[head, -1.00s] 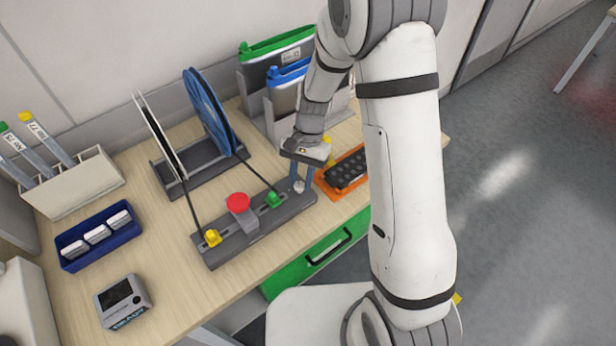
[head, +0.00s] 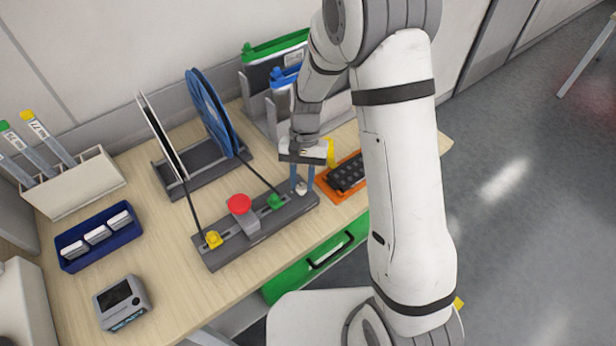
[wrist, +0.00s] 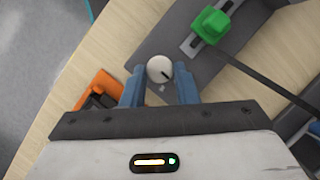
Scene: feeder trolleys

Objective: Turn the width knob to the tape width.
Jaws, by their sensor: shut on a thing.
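The width knob (wrist: 160,70) is a small, round, light-grey knob with a dark pointer line. It stands at the right end of the dark grey splicing base, and also shows in the head view (head: 301,189). In the wrist view its pointer line points to the lower right. My gripper (wrist: 158,88) points down over it, with its blue fingers on either side, shut on the knob. Any width markings are too small to read; a small pale mark sits beside the knob in the wrist view.
An orange tray (head: 327,191) with a black part lies close right of my gripper. Reels (head: 207,110) stand behind. A small display device (head: 122,302) sits front left.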

